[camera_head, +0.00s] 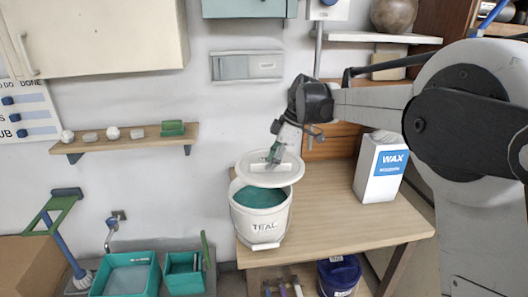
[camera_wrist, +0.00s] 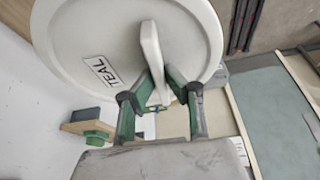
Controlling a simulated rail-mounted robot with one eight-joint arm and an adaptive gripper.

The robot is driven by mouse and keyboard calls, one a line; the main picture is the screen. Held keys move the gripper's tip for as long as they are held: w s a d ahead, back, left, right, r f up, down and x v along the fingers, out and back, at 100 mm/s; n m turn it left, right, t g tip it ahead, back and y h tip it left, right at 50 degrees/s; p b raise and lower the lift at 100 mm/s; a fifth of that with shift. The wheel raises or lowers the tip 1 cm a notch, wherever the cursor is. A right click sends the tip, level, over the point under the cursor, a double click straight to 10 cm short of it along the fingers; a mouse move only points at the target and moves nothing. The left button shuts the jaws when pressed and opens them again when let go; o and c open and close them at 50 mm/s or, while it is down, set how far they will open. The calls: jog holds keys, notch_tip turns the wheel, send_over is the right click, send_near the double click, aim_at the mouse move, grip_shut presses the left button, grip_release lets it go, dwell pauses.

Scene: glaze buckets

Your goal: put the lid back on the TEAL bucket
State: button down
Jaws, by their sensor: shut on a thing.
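The teal bucket (camera_head: 259,215) is a white pail labelled TEAL, upright on the wooden table, with teal glaze showing inside its open front part. Its white round lid (camera_head: 270,173) is tilted above the rear of the bucket mouth; I cannot tell whether its edge touches the rim. My gripper (camera_head: 274,156) is shut on the lid's raised handle. In the wrist view the green fingers of my gripper (camera_wrist: 160,98) pinch the handle (camera_wrist: 153,60), and the lid (camera_wrist: 85,38) carries a TEAL label. The lid hides the bucket in the wrist view.
A white WAX box (camera_head: 380,170) stands on the table (camera_head: 330,205) to the right. A dark blue bucket (camera_head: 339,273) is below the table. Teal tubs (camera_head: 128,280) stand at lower left. A small wall shelf (camera_head: 125,138) is at left. The table between bucket and box is clear.

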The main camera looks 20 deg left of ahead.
jog(key=a, duration=0.1)
jog(key=a+n, duration=0.1)
jog(key=shift+s+a+f+g, duration=0.1)
jog(key=shift+s+a+g, duration=0.2)
jog(key=shift+s+a, duration=0.1)
jog(key=shift+f+b, duration=1.35)
jog(key=shift+f, duration=1.8)
jog(key=shift+f+b, duration=0.75)
jog(key=shift+b, duration=0.3)
jog(key=c, duration=1.2)
grip_release()
jog(key=shift+r, duration=0.1)
